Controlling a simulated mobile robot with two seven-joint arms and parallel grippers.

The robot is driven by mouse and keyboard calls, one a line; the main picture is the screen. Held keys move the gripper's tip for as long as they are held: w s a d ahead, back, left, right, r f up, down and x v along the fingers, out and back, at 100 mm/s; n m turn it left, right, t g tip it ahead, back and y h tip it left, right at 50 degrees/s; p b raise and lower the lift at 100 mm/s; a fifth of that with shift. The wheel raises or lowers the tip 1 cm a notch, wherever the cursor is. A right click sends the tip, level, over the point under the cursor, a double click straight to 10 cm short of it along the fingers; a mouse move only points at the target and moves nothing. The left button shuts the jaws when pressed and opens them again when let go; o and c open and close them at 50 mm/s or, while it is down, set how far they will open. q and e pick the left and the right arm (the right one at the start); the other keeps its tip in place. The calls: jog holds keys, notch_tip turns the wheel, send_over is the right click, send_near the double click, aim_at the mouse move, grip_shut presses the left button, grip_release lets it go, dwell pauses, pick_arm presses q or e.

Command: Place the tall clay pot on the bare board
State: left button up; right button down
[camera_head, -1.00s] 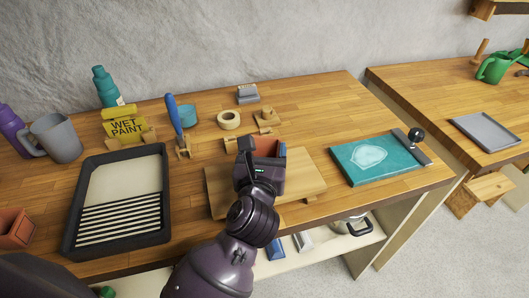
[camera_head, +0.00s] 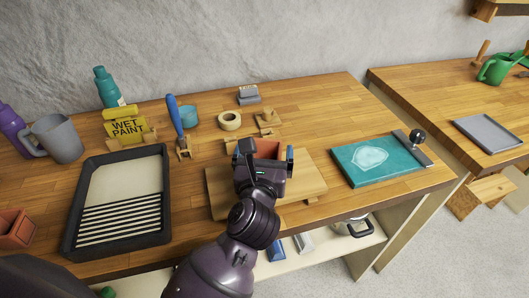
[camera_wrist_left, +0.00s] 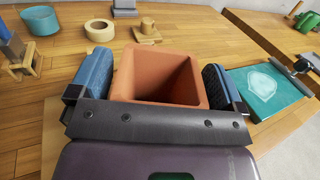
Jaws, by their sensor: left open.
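The clay pot (camera_head: 267,149), square and terracotta, is upright over the pale wooden board (camera_head: 308,180) and appears to stand on it; its base is hidden by my gripper. In the left wrist view the pot (camera_wrist_left: 160,72) shows its empty inside. My left gripper (camera_head: 268,156) is open, with its blue-padded fingers on either side of the pot. A narrow gap shows by the right finger in the wrist view; I cannot tell whether the left finger touches. My right gripper is not in view.
Another clay pot (camera_head: 15,230) is at the left edge. A blue-handled tool (camera_head: 174,115) and tape roll (camera_head: 229,121) stand behind. Some bench is clear around the board.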

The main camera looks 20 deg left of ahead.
pick_arm(q)
jog(key=s+d+b, duration=0.1)
jog(key=s+d, duration=0.1)
jog(key=s, duration=0.9)
jog(key=shift+s+d, duration=0.2)
jog(key=shift+s, duration=0.2)
